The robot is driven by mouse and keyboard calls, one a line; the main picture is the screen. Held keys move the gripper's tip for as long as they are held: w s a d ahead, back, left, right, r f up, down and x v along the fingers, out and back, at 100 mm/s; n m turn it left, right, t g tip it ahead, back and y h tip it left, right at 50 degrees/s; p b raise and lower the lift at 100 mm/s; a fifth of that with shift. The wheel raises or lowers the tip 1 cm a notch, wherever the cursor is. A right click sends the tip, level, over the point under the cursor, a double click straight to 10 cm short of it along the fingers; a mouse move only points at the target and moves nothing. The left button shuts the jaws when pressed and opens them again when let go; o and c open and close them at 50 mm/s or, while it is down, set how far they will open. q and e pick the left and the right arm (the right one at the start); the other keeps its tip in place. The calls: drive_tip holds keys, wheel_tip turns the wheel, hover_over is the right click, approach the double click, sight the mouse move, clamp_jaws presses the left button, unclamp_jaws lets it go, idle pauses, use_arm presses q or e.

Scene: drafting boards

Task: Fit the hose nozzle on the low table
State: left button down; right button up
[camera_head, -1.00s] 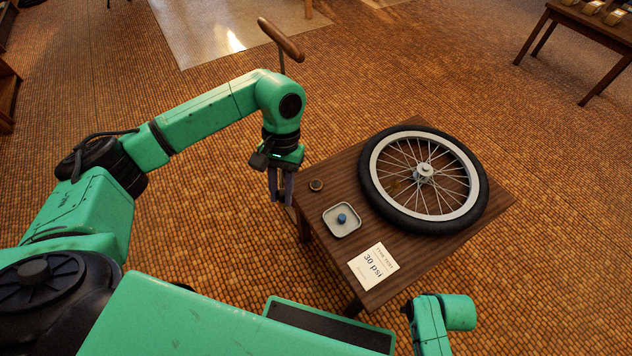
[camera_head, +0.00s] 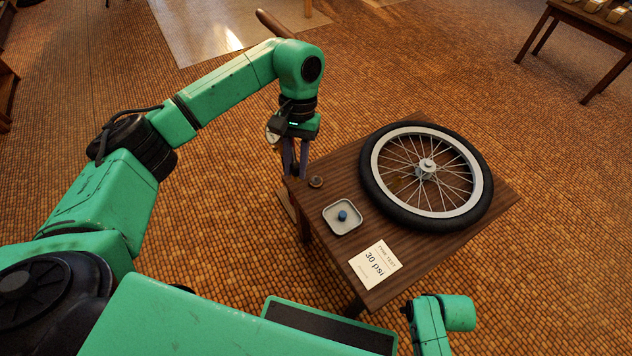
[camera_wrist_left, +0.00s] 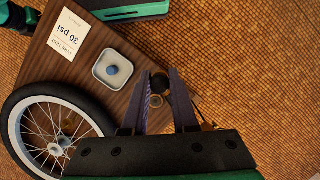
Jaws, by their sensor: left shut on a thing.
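My left gripper (camera_head: 297,172) is just past the far left corner of the low table (camera_head: 440,255), with its fingers pointing down. It is shut on a small dark thing, which I take for the hose nozzle (camera_wrist_left: 160,82), between the fingertips in the left wrist view. The nozzle is hard to make out in the head view. A small round brown fitting (camera_head: 316,182) stands on the table corner, close to the fingertips but apart from them. A spoked wheel with a black tyre (camera_head: 372,190) lies flat on the table. My right gripper is not visible.
A pale tray (camera_head: 330,229) holds a blue cap (camera_head: 342,215). A card reading 30 psi (camera_head: 374,264) lies near the front edge. A wooden handle (camera_head: 275,24) shows behind my left arm. Another table (camera_head: 595,32) stands far right.

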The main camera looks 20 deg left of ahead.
use_arm(q)
drive_tip(key=w+d+b, duration=0.2)
drive_tip(key=w, duration=0.6)
drive_tip(key=shift+d, duration=0.15)
drive_tip(key=shift+f+b, duration=0.1)
drive_tip(key=shift+b, duration=0.2)
drive_tip(key=shift+f+b, duration=2.6)
drive_tip(key=shift+f, duration=1.7)
drive_tip(key=shift+f+b, duration=0.9)
drive_tip(key=shift+f, duration=0.35)
drive_tip(key=c, duration=0.6)
unclamp_jaws()
